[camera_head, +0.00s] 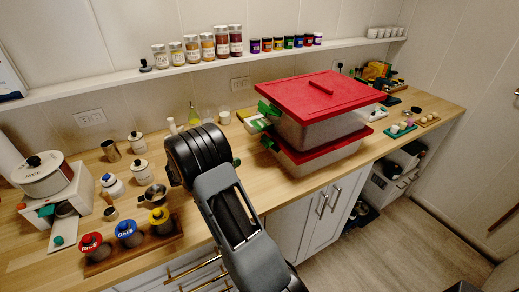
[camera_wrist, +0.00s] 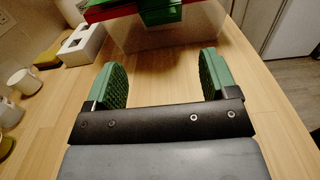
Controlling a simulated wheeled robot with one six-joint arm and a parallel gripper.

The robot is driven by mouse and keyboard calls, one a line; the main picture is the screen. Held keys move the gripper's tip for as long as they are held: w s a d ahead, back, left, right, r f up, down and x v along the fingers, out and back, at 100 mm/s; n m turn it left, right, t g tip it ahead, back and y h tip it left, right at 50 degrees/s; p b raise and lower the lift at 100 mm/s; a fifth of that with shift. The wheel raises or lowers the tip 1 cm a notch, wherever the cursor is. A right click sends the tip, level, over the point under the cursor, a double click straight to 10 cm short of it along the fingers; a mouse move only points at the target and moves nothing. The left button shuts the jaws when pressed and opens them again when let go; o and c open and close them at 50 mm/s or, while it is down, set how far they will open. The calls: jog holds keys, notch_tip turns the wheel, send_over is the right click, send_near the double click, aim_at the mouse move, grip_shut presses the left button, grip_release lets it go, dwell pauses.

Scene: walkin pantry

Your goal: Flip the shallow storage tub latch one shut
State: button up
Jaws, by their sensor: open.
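Two translucent tubs with red lids are stacked on the counter, the upper tub (camera_head: 320,132) on the lower tub (camera_head: 322,165). Green latches stick out from their left ends: an upper latch (camera_head: 268,109) and a lower latch (camera_head: 269,143). In the wrist view a green latch (camera_wrist: 162,12) hangs at the top edge against a clear tub wall (camera_wrist: 165,38). My gripper (camera_wrist: 161,82) is open and empty, with its green fingers apart, short of the tub. In the head view my arm hides most of it.
A white holder (camera_wrist: 82,45) stands left of the tubs. Jars and canisters, including a steel cup (camera_head: 111,150), and a rack of colored-lid jars (camera_head: 127,233) fill the counter's left. A shelf (camera_head: 190,66) with spice jars runs above. Bare wood lies between my fingers and the tub.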

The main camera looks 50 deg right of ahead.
aim_at(263, 144)
jog(key=p+x, duration=0.2)
jog(key=x, duration=1)
jog(key=shift+s+d, duration=0.1)
jog(key=shift+d, duration=0.3)
jog(key=shift+c, duration=0.4)
